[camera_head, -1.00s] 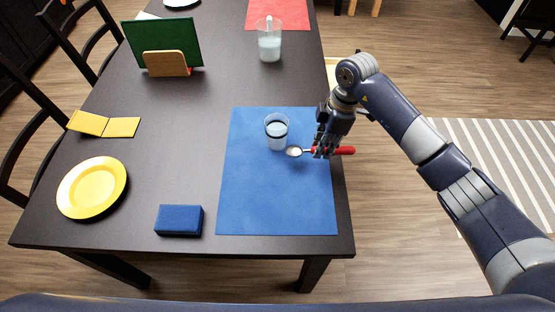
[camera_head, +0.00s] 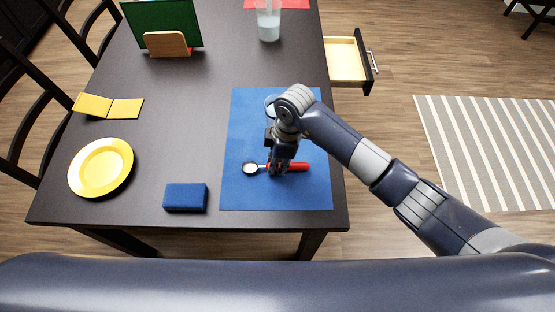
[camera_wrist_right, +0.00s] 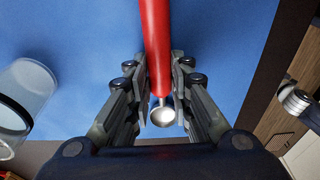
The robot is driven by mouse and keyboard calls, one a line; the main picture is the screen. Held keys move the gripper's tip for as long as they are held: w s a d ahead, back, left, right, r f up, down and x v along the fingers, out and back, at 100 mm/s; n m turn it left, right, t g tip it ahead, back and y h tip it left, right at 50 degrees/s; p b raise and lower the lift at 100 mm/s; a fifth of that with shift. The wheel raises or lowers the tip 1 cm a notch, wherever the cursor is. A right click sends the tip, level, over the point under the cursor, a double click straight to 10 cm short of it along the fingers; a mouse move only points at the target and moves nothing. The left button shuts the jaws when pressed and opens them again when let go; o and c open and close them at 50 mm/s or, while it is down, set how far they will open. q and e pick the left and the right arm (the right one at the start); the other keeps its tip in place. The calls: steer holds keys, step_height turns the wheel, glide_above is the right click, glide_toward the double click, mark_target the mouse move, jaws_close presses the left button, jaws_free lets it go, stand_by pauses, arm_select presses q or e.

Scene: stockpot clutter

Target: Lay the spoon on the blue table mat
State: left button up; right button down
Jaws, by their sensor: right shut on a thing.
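The spoon has a red handle (camera_head: 300,167) and a metal bowl (camera_head: 250,168). My right gripper (camera_head: 279,168) is shut on the spoon near where the handle meets the metal neck, over the blue table mat (camera_head: 240,195). In the right wrist view the red handle (camera_wrist_right: 156,45) runs between the fingers of the right gripper (camera_wrist_right: 160,92), with the spoon bowl (camera_wrist_right: 163,116) below. I cannot tell whether the spoon touches the mat. My left gripper is not in view.
A glass (camera_head: 270,104) stands on the mat, partly hidden by my right arm; it also shows in the wrist view (camera_wrist_right: 25,95). A blue box (camera_head: 185,197) and yellow plate (camera_head: 101,167) lie to the left. An open drawer (camera_head: 347,62) juts out at the table's right side.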

steer(key=shift+f, duration=0.25)
steer(key=c, duration=1.4)
jaws_free()
steer(key=shift+c, duration=0.2)
steer(key=shift+r, duration=0.1)
step_height(320, 180, up, 12)
steer(key=d, duration=0.1)
steer(key=shift+d+b, duration=0.4)
steer(key=shift+b, duration=0.05)
steer(key=shift+s, duration=0.1)
